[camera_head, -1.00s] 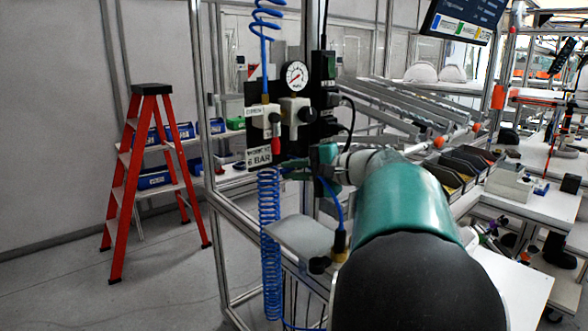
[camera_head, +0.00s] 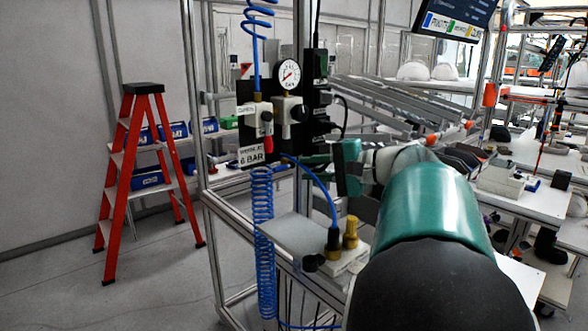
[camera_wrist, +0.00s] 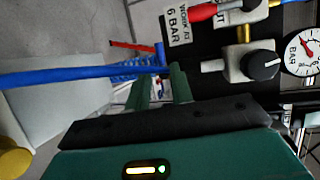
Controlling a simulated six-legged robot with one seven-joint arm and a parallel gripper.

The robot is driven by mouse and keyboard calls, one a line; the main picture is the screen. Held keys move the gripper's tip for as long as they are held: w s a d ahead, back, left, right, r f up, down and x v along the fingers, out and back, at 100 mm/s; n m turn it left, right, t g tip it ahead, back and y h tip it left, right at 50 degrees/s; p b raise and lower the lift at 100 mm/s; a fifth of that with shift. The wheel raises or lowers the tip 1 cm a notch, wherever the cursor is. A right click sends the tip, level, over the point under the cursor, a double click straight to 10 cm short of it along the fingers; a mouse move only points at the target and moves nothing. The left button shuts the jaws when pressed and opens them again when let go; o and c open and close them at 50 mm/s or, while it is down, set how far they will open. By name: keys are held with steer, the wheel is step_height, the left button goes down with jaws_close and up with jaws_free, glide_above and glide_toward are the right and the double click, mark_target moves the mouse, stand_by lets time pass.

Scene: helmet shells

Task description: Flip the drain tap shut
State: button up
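The tap with a red lever (camera_head: 266,143) is on the black panel, left of a round black knob and below the pressure gauge (camera_head: 289,75). Its lever hangs down. In the wrist view the red lever (camera_wrist: 203,12) shows at the top edge, partly cut off. My gripper (camera_head: 318,160) is to the right of the lever and apart from it, at about the height of the 6 BAR label (camera_head: 252,155). In the wrist view my gripper's two green fingers (camera_wrist: 160,88) stand apart, with nothing visibly held between them.
A blue coiled hose (camera_head: 263,235) hangs below the panel, and a blue tube crosses close to my fingers in the wrist view (camera_wrist: 70,74). A grey plate (camera_head: 293,235) with brass fittings (camera_head: 350,232) lies below my gripper. A red ladder (camera_head: 130,180) stands left, with open floor around it.

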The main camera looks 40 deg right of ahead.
steer(key=v, duration=0.7)
steer(key=shift+s+d, duration=0.1)
steer(key=shift+s, duration=0.05)
stand_by(0.3)
